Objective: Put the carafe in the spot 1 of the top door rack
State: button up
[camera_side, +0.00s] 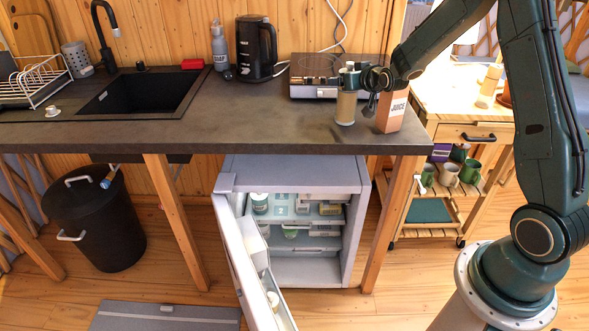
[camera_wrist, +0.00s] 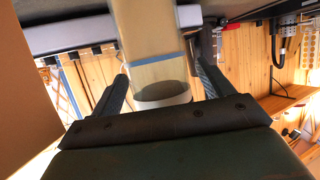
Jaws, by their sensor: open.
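The carafe (camera_side: 346,108), a pale beige cylinder, stands upright on the counter near its front edge. My gripper (camera_side: 359,87) is open at its upper part, with a finger on either side. In the wrist view the carafe (camera_wrist: 158,75) fills the space between the open fingers; contact cannot be told. Below the counter the fridge (camera_side: 355,215) is open. Its door (camera_side: 240,255) swings out toward the front left, and the top door rack (camera_side: 255,246) shows on its inner face. The separate spots in the rack are too small to tell.
A juice carton (camera_side: 392,112) stands close right of the carafe. A hob (camera_side: 312,68) and black kettle (camera_side: 256,48) are behind. The counter (camera_side: 230,125) is clear to the left. Several containers fill the fridge shelves. A wooden cart (camera_side: 470,130) stands at right.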

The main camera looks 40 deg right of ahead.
jog(key=shift+r, duration=0.1)
grip_shut()
jog(key=shift+r, duration=0.1)
notch_tip(320, 180, up, 20)
dwell(0.9)
dwell(0.4)
